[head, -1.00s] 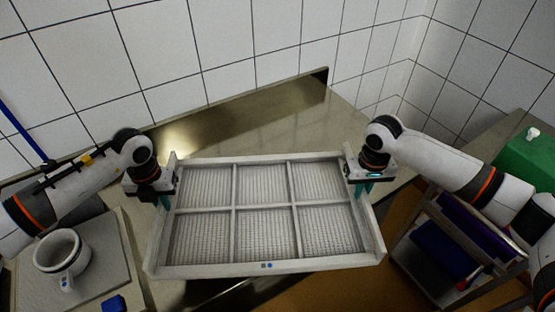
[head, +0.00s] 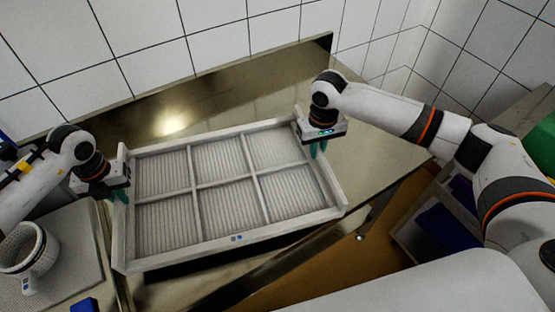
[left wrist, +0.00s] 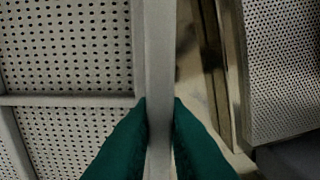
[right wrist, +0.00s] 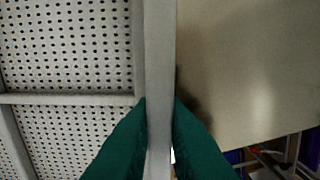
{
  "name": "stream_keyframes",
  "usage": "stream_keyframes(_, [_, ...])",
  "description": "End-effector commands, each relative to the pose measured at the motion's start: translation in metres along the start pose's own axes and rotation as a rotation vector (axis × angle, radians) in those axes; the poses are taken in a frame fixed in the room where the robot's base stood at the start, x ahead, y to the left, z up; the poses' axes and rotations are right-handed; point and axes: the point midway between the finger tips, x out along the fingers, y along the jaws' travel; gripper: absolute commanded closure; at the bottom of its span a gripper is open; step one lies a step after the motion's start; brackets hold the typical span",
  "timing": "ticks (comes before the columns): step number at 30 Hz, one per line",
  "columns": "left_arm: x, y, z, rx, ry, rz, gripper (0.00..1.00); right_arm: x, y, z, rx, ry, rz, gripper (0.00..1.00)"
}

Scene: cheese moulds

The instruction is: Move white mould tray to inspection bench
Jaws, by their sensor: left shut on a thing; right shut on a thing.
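The white mould tray (head: 236,240) has a perforated floor split into several compartments by ribs. In the head view it is over the steel bench (head: 260,85), tilted in the picture with its right end further back. My left gripper (head: 118,195) is shut on the tray's left end wall; its green fingers (left wrist: 158,120) straddle the wall in the left wrist view. My right gripper (head: 317,150) is shut on the right end wall, and its fingers (right wrist: 158,120) straddle that wall in the right wrist view. Whether the tray touches the bench is unclear.
A white perforated mould (head: 28,248) stands on a grey perforated surface (head: 70,235) at the left, close to the tray's left end. A blue object (head: 84,305) lies at the bottom left. A shelf trolley with blue items (head: 445,228) stands at the right. A tiled wall backs the bench.

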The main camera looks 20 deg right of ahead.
Motion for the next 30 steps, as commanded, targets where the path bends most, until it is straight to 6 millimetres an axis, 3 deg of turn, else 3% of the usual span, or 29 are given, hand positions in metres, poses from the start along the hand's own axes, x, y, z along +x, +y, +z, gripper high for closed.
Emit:
stream_keyframes(14, [0.002,-0.001,-0.002,-0.003,0.005,-0.001,1.0,0.003,-0.001,0.001,0.003,-0.004,-0.002,1.0])
stream_keyframes(30, [0.029,-0.001,-0.002,-0.003,0.005,-0.001,1.0,0.029,-0.001,0.002,0.003,-0.004,-0.002,1.0])
